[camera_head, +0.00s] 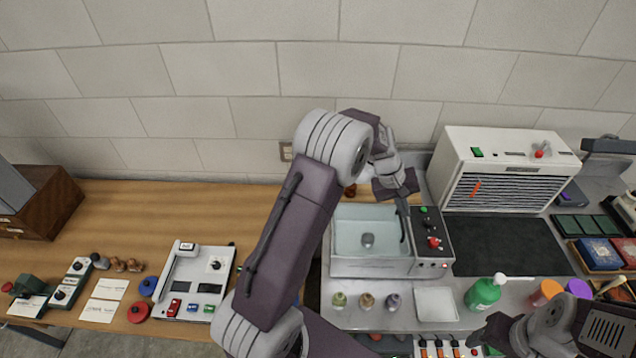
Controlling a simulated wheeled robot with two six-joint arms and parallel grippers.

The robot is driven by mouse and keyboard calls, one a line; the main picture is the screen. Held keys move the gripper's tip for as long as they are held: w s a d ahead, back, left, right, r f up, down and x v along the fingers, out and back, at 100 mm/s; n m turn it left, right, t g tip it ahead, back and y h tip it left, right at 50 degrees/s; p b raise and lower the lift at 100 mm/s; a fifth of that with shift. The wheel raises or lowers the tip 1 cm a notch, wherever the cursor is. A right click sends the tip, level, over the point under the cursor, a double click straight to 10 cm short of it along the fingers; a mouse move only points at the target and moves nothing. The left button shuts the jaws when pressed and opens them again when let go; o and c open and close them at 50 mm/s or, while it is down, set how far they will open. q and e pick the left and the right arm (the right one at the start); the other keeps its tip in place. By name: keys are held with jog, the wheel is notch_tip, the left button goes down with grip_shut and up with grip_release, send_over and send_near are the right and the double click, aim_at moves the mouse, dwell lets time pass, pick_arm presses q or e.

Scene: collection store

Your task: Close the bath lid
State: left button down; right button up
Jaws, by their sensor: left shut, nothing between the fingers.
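The bath (372,268) is a metal box on the grey worktop, with an open top. A small grey object (368,241) sits inside its pale basin. A dark control panel (432,242) with a red knob and a green button is on its right. My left arm reaches across the bath's back left. My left gripper (403,228) points down over the basin's right side, shut and empty; I cannot tell whether it touches the rim. The lid is not clearly seen; the arm hides much of the bath's back edge. My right gripper (488,334) is low at the right, its jaw unclear.
A white louvred cabinet (510,170) stands right of the bath, with a black mat (505,246) before it. A green bottle (483,294), a white tray (436,304) and several small jars (366,301) stand in front. A wooden table (130,215) is at left.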

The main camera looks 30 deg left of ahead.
pick_arm(q)
jog(key=x, duration=0.1)
jog(key=b+x, duration=0.1)
jog(key=x, duration=0.1)
jog(key=shift+w+f, duration=0.25)
jog(key=shift+d+f+b, duration=0.1)
jog(key=shift+b, duration=0.25)
jog(key=shift+s, duration=0.1)
jog(key=b+v, duration=0.1)
jog(key=v, duration=0.8)
